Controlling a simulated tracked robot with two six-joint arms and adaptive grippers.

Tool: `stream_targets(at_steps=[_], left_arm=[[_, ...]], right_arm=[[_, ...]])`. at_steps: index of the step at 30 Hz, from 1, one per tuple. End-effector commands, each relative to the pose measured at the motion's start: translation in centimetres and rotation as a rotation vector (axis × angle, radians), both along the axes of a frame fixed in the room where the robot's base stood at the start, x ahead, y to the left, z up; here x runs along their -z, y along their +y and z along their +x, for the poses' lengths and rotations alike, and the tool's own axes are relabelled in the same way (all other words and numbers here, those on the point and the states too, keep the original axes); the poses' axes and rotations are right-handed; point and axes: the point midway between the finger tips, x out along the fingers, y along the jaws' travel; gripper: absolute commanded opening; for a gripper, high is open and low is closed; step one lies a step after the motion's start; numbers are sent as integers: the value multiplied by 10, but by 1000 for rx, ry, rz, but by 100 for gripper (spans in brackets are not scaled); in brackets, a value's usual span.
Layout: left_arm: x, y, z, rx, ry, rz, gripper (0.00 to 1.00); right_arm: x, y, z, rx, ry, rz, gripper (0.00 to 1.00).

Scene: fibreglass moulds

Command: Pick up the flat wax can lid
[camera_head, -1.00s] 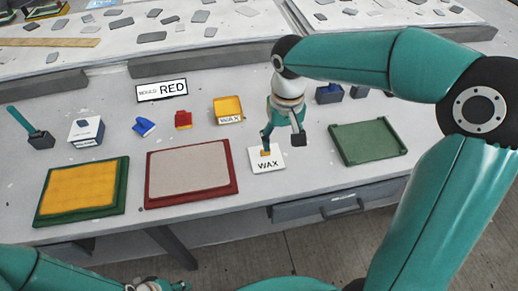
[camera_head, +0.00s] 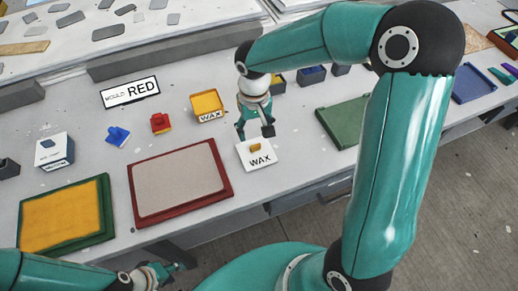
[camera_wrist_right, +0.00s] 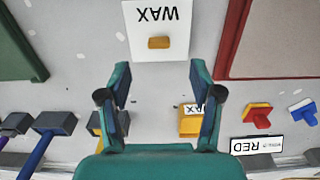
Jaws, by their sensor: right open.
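The flat wax can lid (camera_head: 259,156) is a white square plate marked WAX, with a small ochre knob (camera_head: 256,147). It lies flat on the grey table, right of the red-framed mould. My right gripper (camera_head: 254,134) is open and empty, just behind the lid in the head view; its height above the table is hard to tell. In the right wrist view the lid (camera_wrist_right: 172,20) is at the top, beyond the open fingertips (camera_wrist_right: 160,78), with the knob roughly in line with the gap. My left gripper (camera_head: 165,270) is low at the bottom left, its jaws unclear.
The yellow wax can (camera_head: 207,104) stands open behind the lid. The red-framed mould (camera_head: 181,181) is left of the lid, the green tray (camera_head: 343,121) right.

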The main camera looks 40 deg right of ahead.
Motion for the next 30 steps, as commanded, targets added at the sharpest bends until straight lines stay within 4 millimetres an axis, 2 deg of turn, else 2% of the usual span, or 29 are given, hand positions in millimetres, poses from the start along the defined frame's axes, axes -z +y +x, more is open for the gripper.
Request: stream_targets(at_steps=[3,13,21,30], left_arm=[[-2,0,0,0,0,0,40],[-8,0,0,0,0,0,40],[-17,0,0,0,0,0,40],[-16,0,0,0,0,0,40]], right_arm=[[19,1,0,-5,3,-1,65],[42,1,3,-6,4,0,65],[78,-2,7,-8,2,0,65],[84,-2,8,-7,-1,1,65]])
